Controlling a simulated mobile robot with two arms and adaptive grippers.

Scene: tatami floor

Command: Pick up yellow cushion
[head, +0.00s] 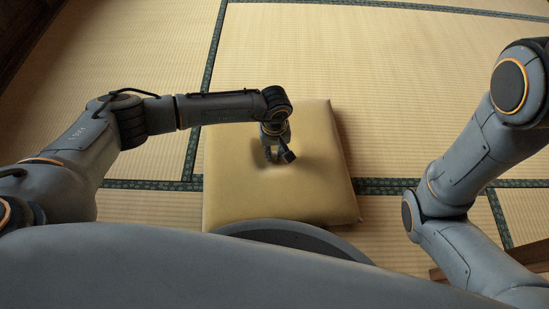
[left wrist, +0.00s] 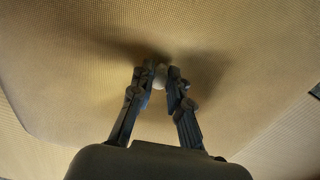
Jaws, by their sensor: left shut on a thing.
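The yellow cushion (head: 310,195) is a flat square pad lying on the tatami in the middle of the head view, and its front edge is partly hidden by my own body. My left gripper (head: 275,158) points down onto the upper middle of the cushion. In the left wrist view the cushion (left wrist: 75,60) fills most of the picture. There the left gripper's fingers (left wrist: 160,82) are close together on a small pale bit at the cushion's surface. My right gripper is outside both views; only the right arm shows.
Tatami mats (head: 400,90) with dark green patterned borders cover the floor around the cushion. The floor beyond and to the left of it is clear. A dark wooden edge (head: 28,35) shows at the top left, and a brown wooden piece lies at the lower right.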

